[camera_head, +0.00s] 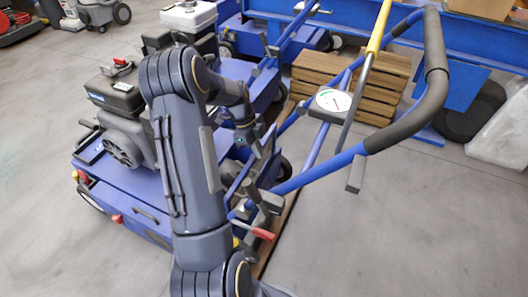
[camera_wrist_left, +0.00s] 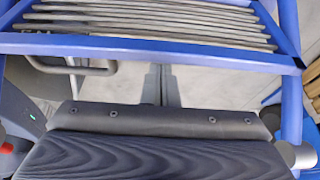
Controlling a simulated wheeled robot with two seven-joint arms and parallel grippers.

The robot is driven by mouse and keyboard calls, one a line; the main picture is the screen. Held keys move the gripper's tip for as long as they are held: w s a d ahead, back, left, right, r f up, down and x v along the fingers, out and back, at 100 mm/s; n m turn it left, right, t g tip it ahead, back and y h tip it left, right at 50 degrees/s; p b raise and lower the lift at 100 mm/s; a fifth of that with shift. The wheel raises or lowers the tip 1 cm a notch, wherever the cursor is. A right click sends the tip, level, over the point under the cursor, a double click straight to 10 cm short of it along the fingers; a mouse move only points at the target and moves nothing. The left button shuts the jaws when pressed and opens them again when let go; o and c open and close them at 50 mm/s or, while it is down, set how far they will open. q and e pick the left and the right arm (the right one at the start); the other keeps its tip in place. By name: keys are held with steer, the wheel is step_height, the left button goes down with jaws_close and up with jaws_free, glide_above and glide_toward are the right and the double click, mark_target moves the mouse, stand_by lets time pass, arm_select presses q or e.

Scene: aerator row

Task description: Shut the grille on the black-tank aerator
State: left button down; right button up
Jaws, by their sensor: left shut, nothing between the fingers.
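The black-tank aerator stands left of centre in the head view, a blue machine with a black tank (camera_head: 115,92) on its engine. The grille (camera_wrist_left: 140,42), a blue frame with several grey bars, spans the top of the wrist view; I cannot tell its exact tilt. In the head view my left arm hides much of the machine's rear, and the grille is not clear there. My left gripper (camera_head: 262,148) is behind the engine, among the blue handle tubes. In the wrist view its fingers (camera_wrist_left: 162,70) are together and empty, pointing toward the grille's lower bar; contact cannot be told.
A white-tank aerator (camera_head: 190,16) stands behind. Wooden slats (camera_head: 385,78) lie at the back. Bare floor (camera_head: 430,230) is at lower right.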

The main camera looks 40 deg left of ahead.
arm_select(q)
steer(key=s+a+h, duration=0.2)
steer(key=a, duration=0.4)
steer(key=shift+a+f+t, duration=0.25)
steer(key=shift+f+t, duration=0.15)
steer(key=shift+f, duration=0.05)
